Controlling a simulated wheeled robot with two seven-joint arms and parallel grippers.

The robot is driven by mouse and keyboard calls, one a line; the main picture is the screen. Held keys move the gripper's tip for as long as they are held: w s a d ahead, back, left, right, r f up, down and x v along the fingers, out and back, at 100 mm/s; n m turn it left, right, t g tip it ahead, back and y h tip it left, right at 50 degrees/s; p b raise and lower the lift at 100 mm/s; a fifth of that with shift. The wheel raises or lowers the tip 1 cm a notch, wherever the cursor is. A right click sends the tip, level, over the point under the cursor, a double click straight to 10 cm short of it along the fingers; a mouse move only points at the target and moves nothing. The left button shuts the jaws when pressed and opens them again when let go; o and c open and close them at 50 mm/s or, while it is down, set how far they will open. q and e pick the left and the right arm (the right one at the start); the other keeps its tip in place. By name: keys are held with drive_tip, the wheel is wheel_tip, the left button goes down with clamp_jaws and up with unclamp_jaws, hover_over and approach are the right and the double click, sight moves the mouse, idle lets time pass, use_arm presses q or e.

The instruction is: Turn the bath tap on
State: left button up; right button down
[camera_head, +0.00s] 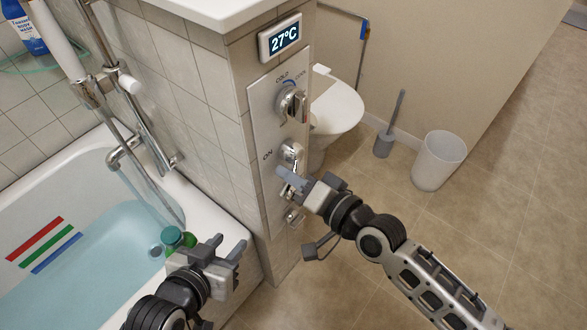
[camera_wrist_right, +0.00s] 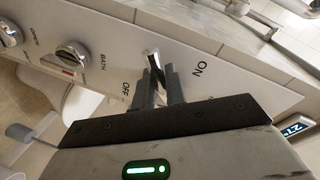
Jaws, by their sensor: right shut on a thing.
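The tap panel (camera_head: 262,125) is a pale plate on the tiled wall end beside the bath. Its metal lever (camera_head: 291,151) sits near the ON mark. In the right wrist view the lever (camera_wrist_right: 152,60) stands between the ON and OFF words, its end between my fingers. My right gripper (camera_wrist_right: 158,88) is shut on this lever; its fingers partly hide it. In the head view my right gripper (camera_head: 285,179) is at the panel. A knob marked BATH (camera_wrist_right: 72,55) is beside the lever. My left gripper (camera_head: 227,248) is open and empty by the bath rim.
The bath (camera_head: 205,215) holds bluish water and a green round thing (camera_head: 173,237). A 27°C display (camera_head: 279,37) is above the panel, with a temperature knob (camera_head: 291,101) below it. A toilet (camera_head: 335,107), brush (camera_head: 385,140) and white bin (camera_head: 438,160) stand behind. Floor at right is clear.

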drive_tip(key=shift+r+m, duration=0.15)
drive_tip(key=shift+m, duration=0.35)
drive_tip(key=c, duration=1.5)
unclamp_jaws()
drive_tip(key=shift+c, duration=0.2)
drive_tip(key=v, duration=1.6)
drive_tip(key=shift+w, duration=0.15)
